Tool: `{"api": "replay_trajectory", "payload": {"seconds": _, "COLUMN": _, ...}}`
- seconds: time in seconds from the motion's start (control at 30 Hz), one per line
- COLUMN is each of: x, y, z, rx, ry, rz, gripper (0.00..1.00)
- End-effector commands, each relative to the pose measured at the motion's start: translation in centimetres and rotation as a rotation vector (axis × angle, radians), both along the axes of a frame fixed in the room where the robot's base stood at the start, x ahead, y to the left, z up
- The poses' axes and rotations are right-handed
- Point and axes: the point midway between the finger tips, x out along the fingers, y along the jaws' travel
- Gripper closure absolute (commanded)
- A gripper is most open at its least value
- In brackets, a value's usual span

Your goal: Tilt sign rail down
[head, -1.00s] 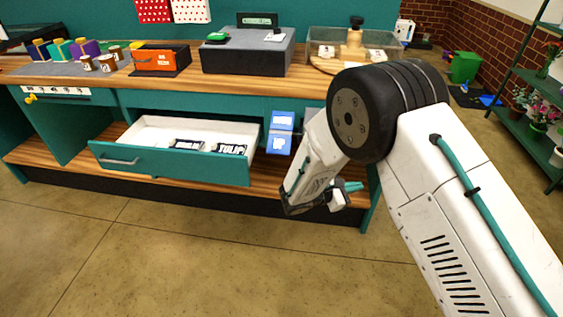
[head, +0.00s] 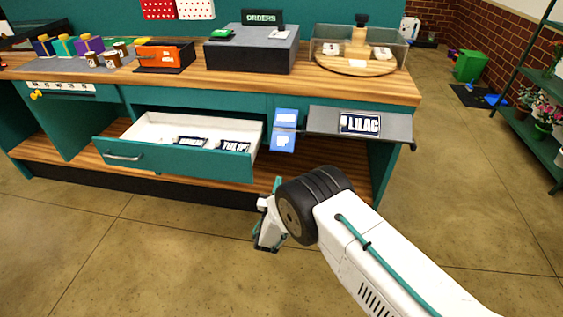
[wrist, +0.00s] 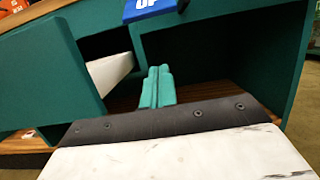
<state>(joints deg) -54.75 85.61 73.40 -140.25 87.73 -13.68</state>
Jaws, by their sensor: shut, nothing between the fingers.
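The sign rail (head: 325,121) is a dark grey panel sticking out from the front of the counter, right of the open drawer. A dark LILAC sign (head: 360,123) with white letters rests on it, facing up toward me. A blue two-part label (head: 284,130) hangs at the rail's left end; its lower part reads UP, which also shows at the top of the wrist view (wrist: 150,8). My gripper (head: 277,184) is below and in front of the label, apart from the rail. Its teal fingers (wrist: 157,86) are together and empty.
The open drawer (head: 180,158) with dark name signs juts out left of the label. A lower wooden shelf (head: 330,180) lies behind my gripper. A grey ORDERS box (head: 252,50) and a wooden round stand (head: 356,65) are on the counter. The floor in front is clear.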

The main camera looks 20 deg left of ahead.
Motion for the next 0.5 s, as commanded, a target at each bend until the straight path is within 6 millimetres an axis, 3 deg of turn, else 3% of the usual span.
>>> {"api": "replay_trajectory", "payload": {"seconds": 0.17, "x": 1.5, "y": 0.2, "z": 0.4, "rx": 0.002, "ry": -0.001, "rz": -0.004, "gripper": 1.00}}
{"api": "replay_trajectory", "payload": {"seconds": 0.5, "x": 7.1, "y": 1.6, "z": 1.8, "rx": 0.003, "ry": 0.000, "rz": -0.003, "gripper": 1.00}}
